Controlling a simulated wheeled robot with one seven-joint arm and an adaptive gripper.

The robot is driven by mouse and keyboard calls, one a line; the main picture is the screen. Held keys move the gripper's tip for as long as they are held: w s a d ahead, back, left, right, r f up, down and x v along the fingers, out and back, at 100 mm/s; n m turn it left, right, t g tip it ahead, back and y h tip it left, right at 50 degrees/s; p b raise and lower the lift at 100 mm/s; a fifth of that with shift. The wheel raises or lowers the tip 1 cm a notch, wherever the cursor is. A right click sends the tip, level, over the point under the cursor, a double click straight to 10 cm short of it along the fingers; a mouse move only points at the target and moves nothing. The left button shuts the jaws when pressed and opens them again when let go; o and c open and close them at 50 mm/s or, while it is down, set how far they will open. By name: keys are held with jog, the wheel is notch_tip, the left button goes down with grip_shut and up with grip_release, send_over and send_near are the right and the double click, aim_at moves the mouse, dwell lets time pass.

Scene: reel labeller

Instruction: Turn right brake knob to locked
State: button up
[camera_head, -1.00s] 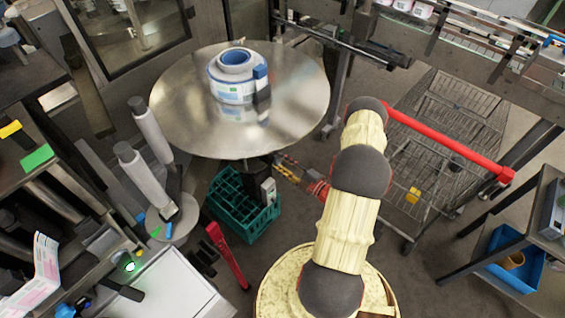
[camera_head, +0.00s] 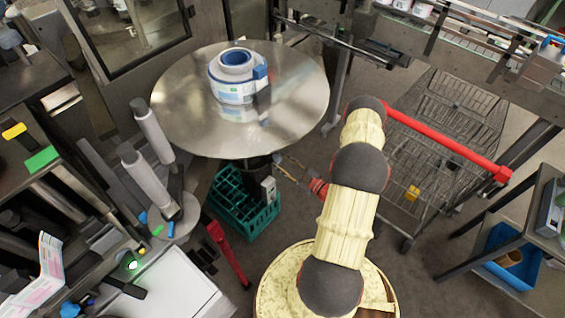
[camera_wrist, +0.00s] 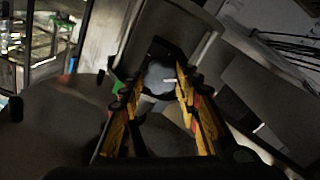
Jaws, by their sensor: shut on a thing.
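In the wrist view, a round pale grey knob (camera_wrist: 160,78) with a short white mark lies between the yellow fingers of my gripper (camera_wrist: 158,84). The mark is roughly horizontal. The fingers are shut on the knob, one at each side, and a dark housing surrounds it. In the head view, my gripper (camera_head: 284,164) reaches under the front edge of the round metal turntable (camera_head: 185,125), beside its dark column. The knob is hidden there. I cannot read any locked or unlocked marking.
A blue and white reel (camera_head: 232,85) sits on the turntable. A green crate (camera_head: 235,210) stands below it, with a small pale box (camera_head: 268,190) by the column. Two grey rollers (camera_head: 145,165) stand at left. A wire cart (camera_head: 440,150) is at right. Floor shows between.

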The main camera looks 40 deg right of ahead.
jog(key=shift+f, duration=0.1)
jog(key=shift+c, duration=0.2)
jog(key=o, duration=1.1)
jog(key=shift+o, duration=0.3)
jog(key=s, duration=1.2)
jog(key=shift+d, duration=0.45)
